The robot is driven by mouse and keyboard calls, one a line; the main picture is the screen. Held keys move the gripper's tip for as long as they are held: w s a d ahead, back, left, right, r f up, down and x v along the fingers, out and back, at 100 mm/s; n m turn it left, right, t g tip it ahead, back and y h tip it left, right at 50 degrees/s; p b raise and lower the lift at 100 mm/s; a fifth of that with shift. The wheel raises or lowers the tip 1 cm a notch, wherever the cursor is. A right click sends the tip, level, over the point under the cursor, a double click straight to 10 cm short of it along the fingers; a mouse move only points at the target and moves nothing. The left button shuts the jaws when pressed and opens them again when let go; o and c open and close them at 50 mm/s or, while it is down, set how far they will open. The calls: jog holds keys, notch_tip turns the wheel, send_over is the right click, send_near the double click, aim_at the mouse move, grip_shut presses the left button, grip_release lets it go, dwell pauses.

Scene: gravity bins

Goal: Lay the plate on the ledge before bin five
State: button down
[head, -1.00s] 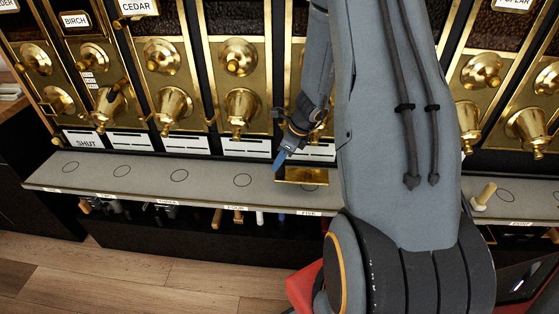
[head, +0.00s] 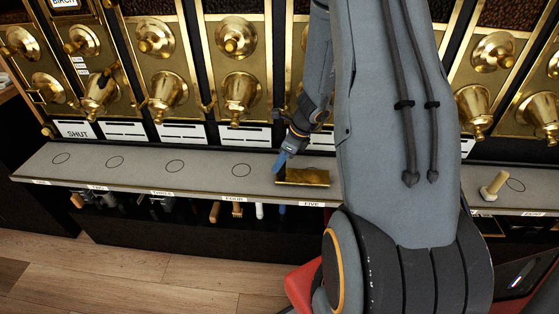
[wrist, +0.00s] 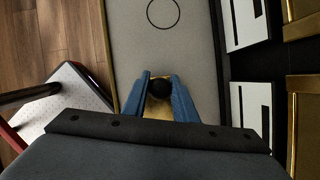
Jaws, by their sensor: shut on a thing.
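The brass plate (head: 308,178) is level over the grey ledge (head: 205,172), directly behind the label FIVE (head: 312,204). I cannot tell whether it rests on the ledge or hangs just above it. My gripper (head: 281,160), with blue fingers, is at the plate's left part. In the wrist view my gripper (wrist: 159,90) is shut on the dark round knob (wrist: 160,88) of the plate, and a strip of brass (wrist: 157,109) shows between the fingers. Bin five is mostly hidden behind my arm.
Brass bin fronts with spouts (head: 240,92) stand behind the ledge. Circles mark the ledge, and the one at FOUR (head: 241,170) is bare. A pale wooden peg (head: 494,184) stands on the right ledge. Tools (head: 237,210) hang under the ledge.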

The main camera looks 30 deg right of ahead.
jog(key=shift+f+b, duration=0.45)
jog(key=shift+f, duration=0.05)
dwell(0.7)
jog(key=c, duration=1.4)
grip_release()
jog(key=shift+o, duration=0.2)
jog(key=shift+r, duration=0.1)
jog(key=v, duration=0.7)
jog(key=shift+r+p, duration=0.3)
jog(key=shift+p, duration=0.15)
jog(key=shift+s+d, duration=0.1)
jog(key=shift+s, duration=0.05)
